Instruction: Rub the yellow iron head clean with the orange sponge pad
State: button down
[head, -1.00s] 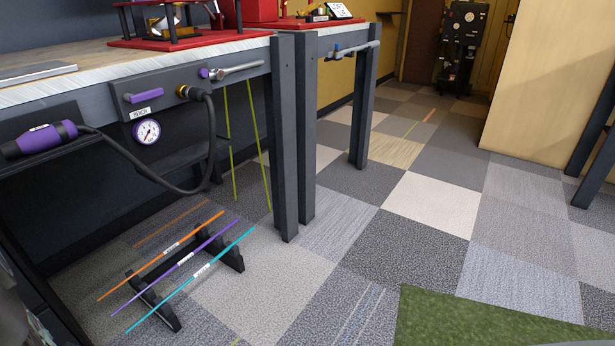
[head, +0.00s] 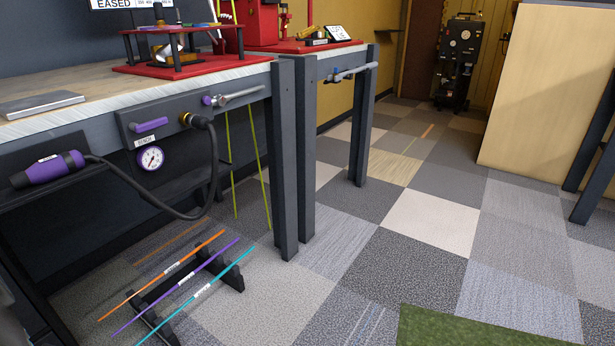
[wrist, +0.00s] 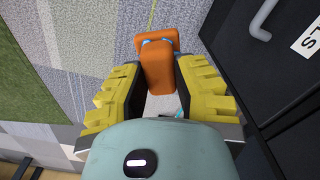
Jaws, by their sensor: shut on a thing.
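The orange sponge pad (wrist: 157,62) is between the yellow fingers of my gripper (wrist: 158,75) in the wrist view. My gripper is shut on it, and the pad sticks out past the fingertips with a wider orange end. My gripper does not show in the head view. I cannot make out a yellow iron head in either view. Near the top of the head view, a small gold-coloured thing (head: 166,50) is partly hidden by a dark stand on a red base, and I cannot tell what it is.
A workbench (head: 232,77) with a purple-handled hose (head: 48,169) and a gauge (head: 151,158) stands at left. Coloured shafts (head: 176,276) lie on a low floor rack. Carpet is open at centre; a green mat (head: 470,332) lies at lower right.

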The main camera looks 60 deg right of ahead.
jog(key=shift+w+a+r+p, duration=0.15)
jog(key=shift+r+p, duration=0.25)
jog(key=shift+r, duration=0.55)
jog(key=shift+w+r+n+p, duration=0.15)
jog(key=shift+w+r+p, duration=0.15)
jog(key=shift+r, duration=0.2)
jog(key=shift+w+r+n+p, duration=0.15)
jog(key=shift+w+r, duration=0.1)
jog(key=shift+r, duration=0.25)
jog(key=w+r+n+p, duration=0.25)
jog(key=r+p, duration=0.55)
jog(key=r, duration=0.7)
jog(key=w+r+n+p, duration=0.25)
jog(key=r+p, duration=0.45)
jog(key=r, duration=0.7)
jog(key=w+r+n+p, duration=0.2)
jog(key=w+r+p, duration=0.2)
jog(key=r+p, duration=0.75)
jog(key=s+d+r+n+p, duration=0.1)
jog(key=r+n+p, duration=0.1)
jog(key=r+p, duration=2.3)
jog(key=s+d+r+n+p, duration=0.2)
jog(key=r+p, duration=2.3)
jog(key=r, duration=2.1)
jog(key=shift+r+n, duration=0.3)
jog(key=shift+n, duration=0.3)
